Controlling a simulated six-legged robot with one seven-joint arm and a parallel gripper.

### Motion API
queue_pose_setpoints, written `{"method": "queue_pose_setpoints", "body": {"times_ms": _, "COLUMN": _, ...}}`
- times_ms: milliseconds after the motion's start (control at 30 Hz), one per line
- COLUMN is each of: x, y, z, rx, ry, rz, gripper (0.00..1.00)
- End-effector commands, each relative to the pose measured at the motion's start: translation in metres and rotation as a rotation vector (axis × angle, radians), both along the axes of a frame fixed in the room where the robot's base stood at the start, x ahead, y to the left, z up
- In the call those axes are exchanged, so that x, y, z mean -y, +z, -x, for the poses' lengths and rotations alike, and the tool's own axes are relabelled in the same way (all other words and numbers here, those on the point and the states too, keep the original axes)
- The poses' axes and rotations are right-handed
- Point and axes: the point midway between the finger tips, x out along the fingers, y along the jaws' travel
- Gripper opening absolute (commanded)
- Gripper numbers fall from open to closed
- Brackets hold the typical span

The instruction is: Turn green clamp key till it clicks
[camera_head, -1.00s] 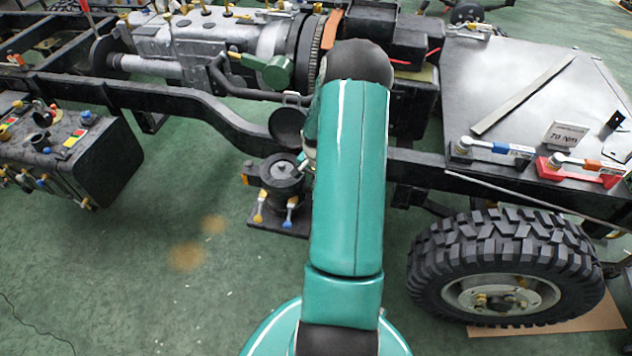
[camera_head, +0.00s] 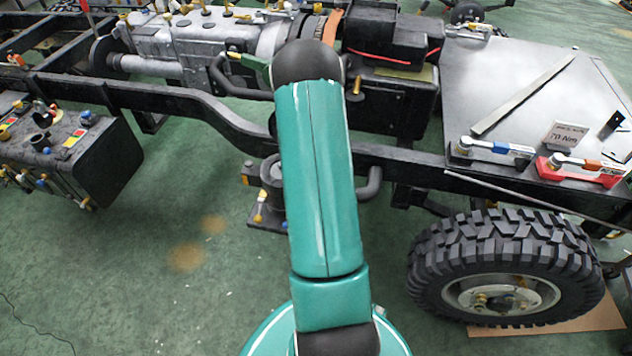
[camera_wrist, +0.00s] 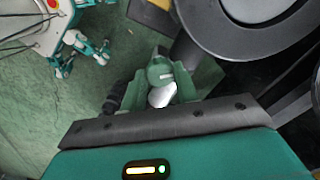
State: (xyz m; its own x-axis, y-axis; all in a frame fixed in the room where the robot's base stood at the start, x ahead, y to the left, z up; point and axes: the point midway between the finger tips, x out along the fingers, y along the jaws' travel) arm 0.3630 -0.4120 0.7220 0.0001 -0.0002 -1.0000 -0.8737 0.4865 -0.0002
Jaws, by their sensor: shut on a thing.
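In the wrist view a green piece with a rounded top and a pale slot-like mark, which looks like the green clamp key (camera_wrist: 160,73), stands at the centre. My gripper (camera_wrist: 161,84) is shut on it, with dark green fingers at both sides. A pale grey rounded part (camera_wrist: 162,96) shows just below the key's top. The key's lower end and what it sits in are hidden. In the head view my arm's elbow hides my gripper and the held key.
A large dark round housing (camera_wrist: 265,30) stands close to the upper right of my gripper in the wrist view. In the head view the black chassis rail (camera_head: 190,103) runs behind my arm. A tyre (camera_head: 505,268) stands right; open floor lies left.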

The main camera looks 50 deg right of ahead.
Motion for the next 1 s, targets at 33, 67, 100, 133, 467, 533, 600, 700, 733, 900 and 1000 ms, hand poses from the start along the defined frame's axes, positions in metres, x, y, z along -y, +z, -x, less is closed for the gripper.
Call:
{"method": "queue_pose_setpoints", "body": {"times_ms": 33, "x": 0.000, "y": 0.001, "z": -0.001, "rx": 0.002, "ry": -0.003, "rz": 0.001, "gripper": 0.07}}
{"method": "queue_pose_setpoints", "body": {"times_ms": 67, "x": 0.000, "y": 0.001, "z": -0.001, "rx": 0.002, "ry": -0.005, "rz": 0.001, "gripper": 0.07}}
{"method": "queue_pose_setpoints", "body": {"times_ms": 100, "x": 0.000, "y": 0.001, "z": -0.001, "rx": 0.002, "ry": -0.007, "rz": 0.001, "gripper": 0.07}}
{"method": "queue_pose_setpoints", "body": {"times_ms": 133, "x": 0.000, "y": 0.001, "z": -0.001, "rx": 0.002, "ry": -0.008, "rz": 0.001, "gripper": 0.07}}
{"method": "queue_pose_setpoints", "body": {"times_ms": 467, "x": 0.000, "y": 0.001, "z": -0.001, "rx": 0.001, "ry": -0.007, "rz": 0.000, "gripper": 0.38}}
{"method": "queue_pose_setpoints", "body": {"times_ms": 533, "x": 0.000, "y": 0.000, "z": -0.001, "rx": 0.001, "ry": -0.007, "rz": 0.000, "gripper": 0.52}}
{"method": "queue_pose_setpoints", "body": {"times_ms": 600, "x": 0.000, "y": 0.000, "z": -0.001, "rx": 0.001, "ry": -0.007, "rz": 0.000, "gripper": 0.52}}
{"method": "queue_pose_setpoints", "body": {"times_ms": 700, "x": 0.000, "y": 0.000, "z": -0.001, "rx": 0.001, "ry": -0.008, "rz": 0.000, "gripper": 0.52}}
{"method": "queue_pose_setpoints", "body": {"times_ms": 733, "x": 0.000, "y": 0.000, "z": 0.000, "rx": 0.000, "ry": -0.007, "rz": 0.000, "gripper": 0.52}}
{"method": "queue_pose_setpoints", "body": {"times_ms": 900, "x": 0.000, "y": 0.005, "z": -0.001, "rx": 0.001, "ry": -0.007, "rz": 0.000, "gripper": 0.52}}
{"method": "queue_pose_setpoints", "body": {"times_ms": 1000, "x": 0.001, "y": 0.016, "z": -0.001, "rx": 0.001, "ry": -0.007, "rz": 0.002, "gripper": 0.52}}
